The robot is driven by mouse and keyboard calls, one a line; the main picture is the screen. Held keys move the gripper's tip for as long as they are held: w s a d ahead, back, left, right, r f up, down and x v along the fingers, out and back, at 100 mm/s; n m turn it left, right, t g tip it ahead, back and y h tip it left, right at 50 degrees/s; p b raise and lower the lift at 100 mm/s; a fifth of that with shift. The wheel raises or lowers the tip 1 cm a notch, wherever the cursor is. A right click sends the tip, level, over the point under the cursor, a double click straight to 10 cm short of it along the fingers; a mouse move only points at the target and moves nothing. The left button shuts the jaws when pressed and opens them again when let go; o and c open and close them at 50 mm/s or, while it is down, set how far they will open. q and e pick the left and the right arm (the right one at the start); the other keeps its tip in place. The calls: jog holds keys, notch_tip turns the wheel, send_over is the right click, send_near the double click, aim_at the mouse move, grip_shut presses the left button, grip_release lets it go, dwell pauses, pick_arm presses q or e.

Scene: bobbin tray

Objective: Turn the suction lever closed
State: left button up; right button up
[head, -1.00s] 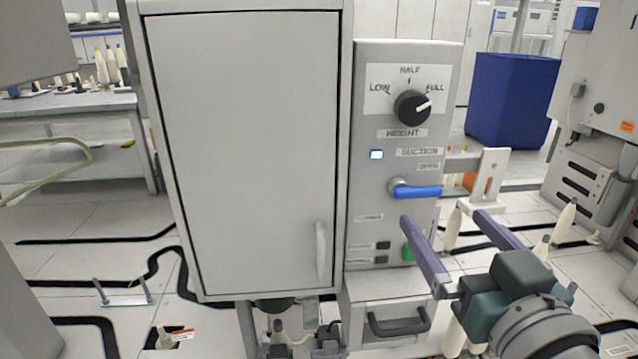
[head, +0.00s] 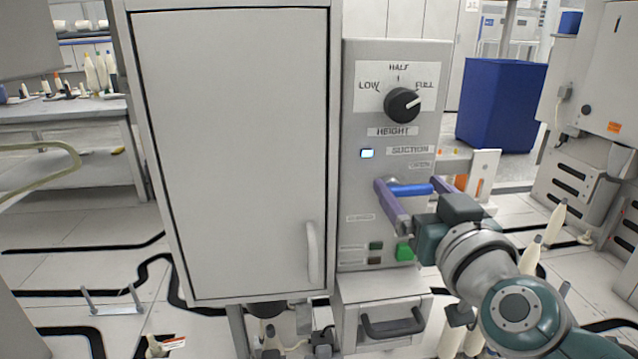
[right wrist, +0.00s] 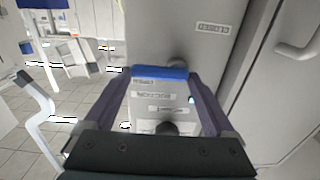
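The suction lever (head: 411,190) is a blue handle on the grey control panel, lying about level with its free end to the right. In the right wrist view the lever (right wrist: 160,73) lies across the gap between the fingers. My right gripper (head: 408,183) is open, with one purple finger near the pivot end and the other near the free end. I cannot tell whether either finger touches it. The "OPEN" label (head: 420,164) is above right of the lever and the "CLOSED" label (head: 360,218) below left. My left gripper is not in view.
A black height knob (head: 402,104) points toward FULL above the lever. A lit suction indicator (head: 367,153) and a green button (head: 404,252) are on the panel. A large cabinet door (head: 235,150) stands to the left, and a drawer handle (head: 392,325) sits below.

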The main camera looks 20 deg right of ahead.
jog(key=c, duration=0.7)
jog(key=shift+c, duration=0.2)
jog(key=shift+d+f+m, duration=0.1)
jog(key=shift+m, duration=0.3)
jog(key=m, duration=0.3)
jog(key=shift+f, duration=0.4)
jog(key=shift+w+a+f+m+b, duration=0.1)
jog(key=shift+a+f+m+b, duration=0.25)
jog(key=shift+m, duration=2)
jog(key=shift+a+f+m+b, duration=0.2)
jog(key=shift+f+m+b, duration=0.3)
jog(key=shift+m, duration=1.9)
jog(key=shift+w+a+f+m+b, duration=0.1)
jog(key=shift+a+f+m+b, duration=0.35)
jog(key=shift+m, duration=1.9)
jog(key=shift+d+r, duration=0.1)
jog(key=shift+d, duration=0.1)
jog(key=o, duration=1.1)
jog(key=shift+c, duration=0.2)
